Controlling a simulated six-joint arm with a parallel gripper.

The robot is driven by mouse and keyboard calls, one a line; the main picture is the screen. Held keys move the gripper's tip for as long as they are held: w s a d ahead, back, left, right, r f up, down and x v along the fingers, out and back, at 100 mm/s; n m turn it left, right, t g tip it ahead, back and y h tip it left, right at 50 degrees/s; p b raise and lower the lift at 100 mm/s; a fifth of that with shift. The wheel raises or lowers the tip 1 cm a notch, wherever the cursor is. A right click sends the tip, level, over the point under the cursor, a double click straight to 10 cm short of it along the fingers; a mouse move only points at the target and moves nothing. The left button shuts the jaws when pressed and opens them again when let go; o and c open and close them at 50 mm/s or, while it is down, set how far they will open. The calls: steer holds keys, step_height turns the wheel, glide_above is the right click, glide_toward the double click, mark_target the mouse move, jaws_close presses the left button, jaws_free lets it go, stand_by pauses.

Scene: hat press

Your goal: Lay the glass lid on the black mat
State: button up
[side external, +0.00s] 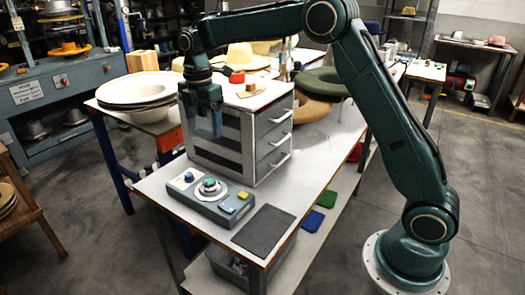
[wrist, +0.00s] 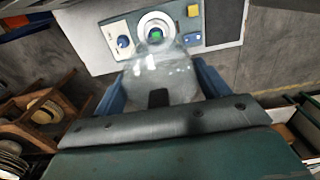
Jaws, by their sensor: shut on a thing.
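My gripper (side external: 212,122) is raised in front of the grey drawer cabinet, fingers pointing down. In the wrist view my gripper (wrist: 160,82) has its two blue fingers on either side of the clear glass lid (wrist: 162,78), and it is shut on it. The lid is hard to make out in the side view. The black mat (side external: 264,231) lies flat and bare on the table, right of the control box. A dark patch at the top of the wrist view looks like the mat (wrist: 223,20).
The white table's (side external: 160,190) front edge runs close by the box and mat. Hats crowd the back.

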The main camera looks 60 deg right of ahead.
glide_above(259, 235)
step_height(259, 235, down, 4)
steer(key=shift+f, duration=0.15)
stand_by(0.3)
steer(key=shift+f, duration=0.1)
step_height(259, 235, down, 16)
stand_by(0.7)
steer(key=shift+f, duration=1.9)
steer(key=shift+f, duration=0.1)
steer(key=o, duration=1)
